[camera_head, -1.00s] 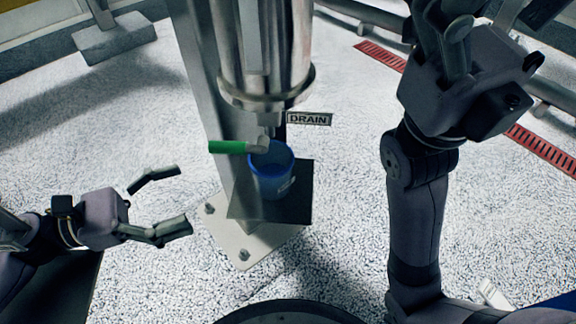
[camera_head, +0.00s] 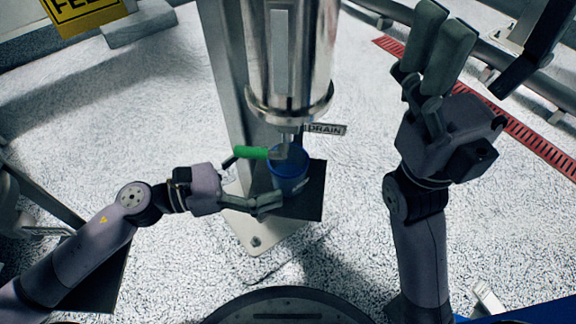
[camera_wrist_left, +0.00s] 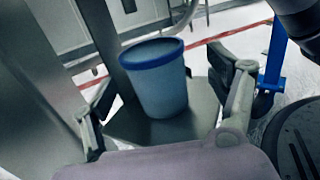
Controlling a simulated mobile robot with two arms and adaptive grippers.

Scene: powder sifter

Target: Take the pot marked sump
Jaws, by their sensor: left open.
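A blue pot (camera_head: 289,172) stands upright on a dark shelf plate (camera_head: 312,203) under the steel drain outlet. A small pale label shows on its side, too small to read. My left gripper (camera_head: 254,180) is open, just left of the pot, with its fingers pointing toward it. In the left wrist view the pot (camera_wrist_left: 157,82) stands beyond and between the spread fingers, with nothing held. My right gripper (camera_head: 428,70) is raised at the right, away from the pot, with its fingers pointing up; I cannot tell how far they are apart.
A green-handled valve (camera_head: 252,153) sits close above the pot's rim, beside a DRAIN sign (camera_head: 326,129). The steel vessel (camera_head: 288,55) and its column (camera_head: 222,60) rise behind. Pale speckled floor is open around the base plate. A red grating (camera_head: 525,135) runs at the right.

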